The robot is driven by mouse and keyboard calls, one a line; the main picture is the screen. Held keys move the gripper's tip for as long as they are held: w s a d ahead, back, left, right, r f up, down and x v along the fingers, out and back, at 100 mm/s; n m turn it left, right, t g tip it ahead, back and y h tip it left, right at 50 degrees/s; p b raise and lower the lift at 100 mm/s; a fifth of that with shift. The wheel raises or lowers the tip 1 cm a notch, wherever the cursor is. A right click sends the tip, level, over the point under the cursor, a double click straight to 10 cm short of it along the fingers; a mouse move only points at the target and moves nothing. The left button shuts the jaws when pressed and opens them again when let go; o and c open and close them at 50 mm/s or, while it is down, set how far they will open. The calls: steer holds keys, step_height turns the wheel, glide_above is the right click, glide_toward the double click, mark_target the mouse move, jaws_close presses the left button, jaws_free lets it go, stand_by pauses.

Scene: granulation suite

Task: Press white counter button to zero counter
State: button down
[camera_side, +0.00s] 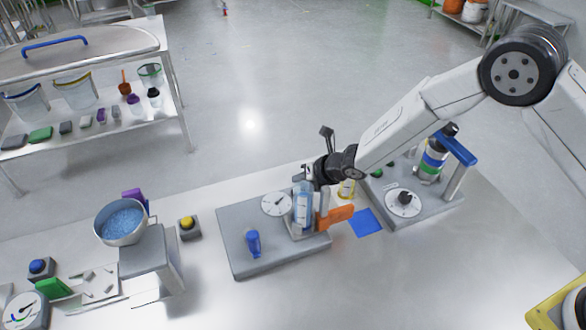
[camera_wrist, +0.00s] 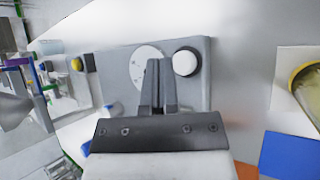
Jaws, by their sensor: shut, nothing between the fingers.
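The white button (camera_wrist: 186,62), a round cap with a dark ring, sits on a grey panel (camera_wrist: 200,97) beside a white round dial (camera_wrist: 141,66). In the wrist view my gripper (camera_wrist: 159,64) is shut and empty, its fingertips appearing between dial and button, just left of the button. I cannot tell the height gap. In the side view my gripper (camera_side: 309,174) is over the back right of the grey unit (camera_side: 248,267), which carries the dial (camera_side: 276,204). The button is not discernible there, near the gripper and clear column.
A clear column with blue marks (camera_side: 302,212), an orange handle (camera_side: 338,215) and a blue knob (camera_side: 252,243) stand around the unit. A yellow button box (camera_side: 189,228) is to the left, a second grey unit (camera_side: 432,207) to the right. The front counter is clear.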

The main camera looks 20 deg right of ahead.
steer(key=shift+r, duration=2)
steer(key=shift+d+r+m, duration=0.15)
steer(key=shift+d+m, duration=0.1)
steer(key=shift+m, duration=0.05)
steer(key=s+d+r+m+g+h, duration=0.15)
steer(key=s+d+r+m, duration=0.25)
steer(key=d+m, duration=0.4)
steer(key=s+d+r+m+t+h, duration=0.1)
steer(key=s+d+r+m+h, duration=0.25)
steer(key=d+m, duration=0.45)
steer(key=s+d+r+m+g, duration=0.1)
steer(key=s+d+m, duration=0.3)
steer(key=s+m, duration=0.4)
steer(key=s+d+r+m+g, duration=0.1)
steer(key=s+d+m+g, duration=0.2)
steer(key=s+m, duration=0.6)
steer(key=shift+s+d+m, duration=0.3)
steer(key=shift+s+d, duration=0.4)
steer(key=shift+s, duration=0.1)
